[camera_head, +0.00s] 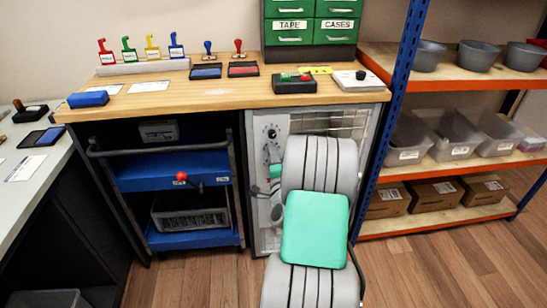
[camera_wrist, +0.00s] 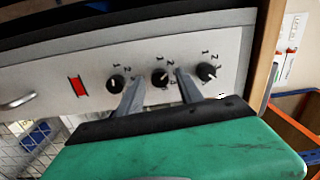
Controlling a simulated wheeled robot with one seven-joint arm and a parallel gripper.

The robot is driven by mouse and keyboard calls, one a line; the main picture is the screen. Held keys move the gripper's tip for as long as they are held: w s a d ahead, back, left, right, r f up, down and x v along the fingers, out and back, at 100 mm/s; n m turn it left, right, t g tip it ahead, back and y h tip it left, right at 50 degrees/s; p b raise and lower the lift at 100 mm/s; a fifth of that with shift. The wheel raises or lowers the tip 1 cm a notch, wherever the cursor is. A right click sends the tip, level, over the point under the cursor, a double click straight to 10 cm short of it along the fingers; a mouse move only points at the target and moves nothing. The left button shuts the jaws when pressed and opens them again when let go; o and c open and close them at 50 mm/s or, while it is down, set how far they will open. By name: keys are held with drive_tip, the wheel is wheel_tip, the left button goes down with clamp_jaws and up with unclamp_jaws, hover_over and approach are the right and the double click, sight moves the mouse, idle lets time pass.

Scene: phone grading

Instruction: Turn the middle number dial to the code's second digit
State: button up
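The middle number dial (camera_wrist: 159,77) is a small black knob on a grey panel (camera_wrist: 210,35) in the wrist view. It sits between the left dial (camera_wrist: 115,84) and the right dial (camera_wrist: 207,72). Small numbers stand around each dial; I cannot surely read the middle dial's setting. My gripper (camera_wrist: 158,80) is open, its two grey fingers either side of the middle dial. I cannot tell whether they touch it. In the head view one dial (camera_head: 272,133) shows on the cabinet front, and my arm hides part of the panel. No code is legible.
A red switch (camera_wrist: 77,86) and a metal handle (camera_wrist: 17,103) are on the same panel. A wire mesh door (camera_head: 335,123) is beside it. A blue drawer cart (camera_head: 175,170) stands left and a blue-posted shelf (camera_head: 395,100) right. Wooden floor is open in front.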

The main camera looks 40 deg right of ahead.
drive_tip(key=b+v, duration=0.2)
drive_tip(key=v, duration=0.6)
drive_tip(key=shift+d, duration=0.1)
